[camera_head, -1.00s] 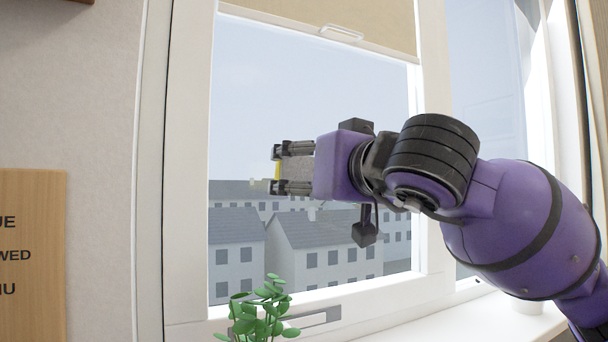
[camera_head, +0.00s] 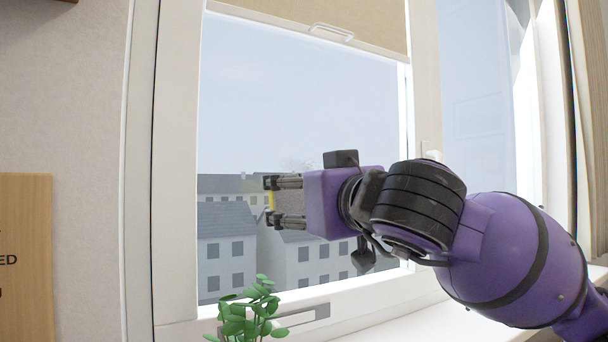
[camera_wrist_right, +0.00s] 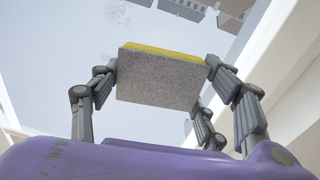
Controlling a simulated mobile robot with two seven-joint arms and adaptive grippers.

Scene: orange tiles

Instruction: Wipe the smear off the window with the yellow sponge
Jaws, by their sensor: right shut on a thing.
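The yellow sponge (camera_head: 289,202) has a grey face and a thin yellow layer. My right gripper (camera_head: 269,201) is shut on it, in front of the window pane (camera_head: 260,110). In the right wrist view the sponge (camera_wrist_right: 160,80) sits between the fingers, its yellow layer on the far side, towards the glass. I cannot tell whether it touches the glass. A faint grey smear (camera_head: 296,163) shows on the pane just above my gripper. Faint grey marks (camera_wrist_right: 115,13) also show at the upper left in the right wrist view. My left gripper is not in view.
A green plant (camera_head: 250,315) stands below the gripper, in front of the lower window frame. A blind (camera_head: 375,22) covers the top of the pane. A window handle (camera_head: 431,150) is on the right frame. A wooden sign (camera_head: 25,260) is at the left.

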